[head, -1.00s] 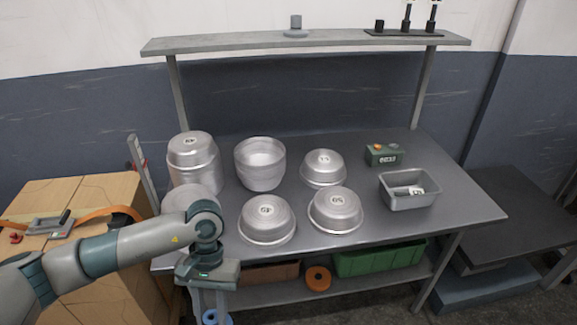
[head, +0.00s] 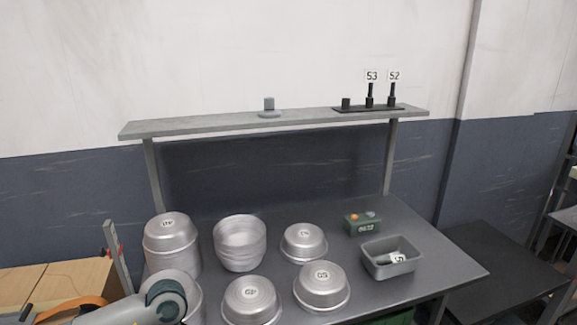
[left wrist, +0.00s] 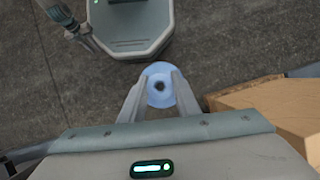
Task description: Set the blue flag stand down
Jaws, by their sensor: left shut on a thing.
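In the left wrist view the blue flag stand (left wrist: 160,99) is a round pale-blue disc with a dark centre, seen from above. My left gripper (left wrist: 159,82) is shut on it and holds it over the grey floor, beside a wooden box. In the head view my left forearm (head: 145,306) shows at the bottom left; the gripper and the blue stand are out of that frame. A grey stand (head: 269,113) of similar shape is on the upper shelf (head: 210,124).
The shelf's right end bears a black holder (head: 350,109) with flags 53 and 52. Metal pans (head: 250,300), some stacked, cover the left and middle of the table (head: 415,238). A green box (head: 363,227) and a grey tray (head: 392,270) holding a tag stand at right.

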